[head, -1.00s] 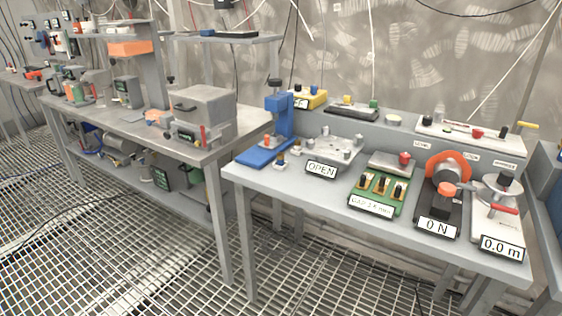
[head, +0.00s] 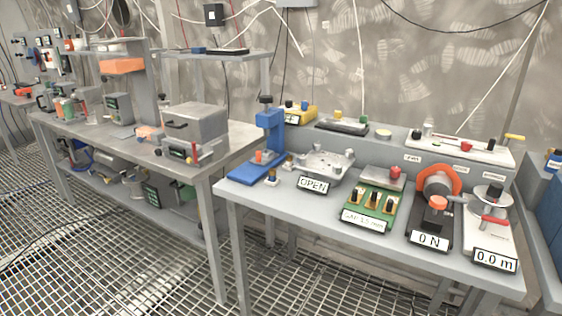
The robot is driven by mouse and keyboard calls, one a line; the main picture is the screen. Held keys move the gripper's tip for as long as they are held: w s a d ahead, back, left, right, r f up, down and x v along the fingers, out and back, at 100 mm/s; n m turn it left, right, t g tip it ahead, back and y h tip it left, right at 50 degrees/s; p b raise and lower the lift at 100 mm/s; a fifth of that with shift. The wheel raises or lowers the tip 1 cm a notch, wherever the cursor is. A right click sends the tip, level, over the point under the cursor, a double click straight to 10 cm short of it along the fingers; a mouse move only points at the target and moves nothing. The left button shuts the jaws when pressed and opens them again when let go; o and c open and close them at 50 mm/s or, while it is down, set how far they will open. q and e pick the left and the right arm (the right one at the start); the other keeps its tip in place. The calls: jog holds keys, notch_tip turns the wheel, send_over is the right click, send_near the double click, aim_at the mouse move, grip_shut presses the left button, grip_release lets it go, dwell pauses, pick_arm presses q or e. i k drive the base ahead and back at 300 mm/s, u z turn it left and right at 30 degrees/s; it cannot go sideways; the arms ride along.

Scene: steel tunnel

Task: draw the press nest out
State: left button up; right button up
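A blue press (head: 269,132) stands upright at the left end of the near grey table (head: 330,205), with a dark knob on top. Its flat blue base (head: 243,174) reaches toward the table's front left edge. A small orange-red piece (head: 259,157) sits at the base under the press head. I cannot tell which part is the nest or how far in it sits. Neither of my grippers shows in the head view.
Right of the press are a clear-grey plate fixture marked OPEN (head: 325,163), a green board (head: 369,210), a black device reading 0 N (head: 430,222) and a white one reading 0.0 m (head: 490,235). A second bench (head: 150,150) stands left. Grated floor lies in front.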

aim_at(264, 153)
jog(key=u, duration=1.55)
jog(key=i, duration=2.35)
jog(key=z, duration=2.8)
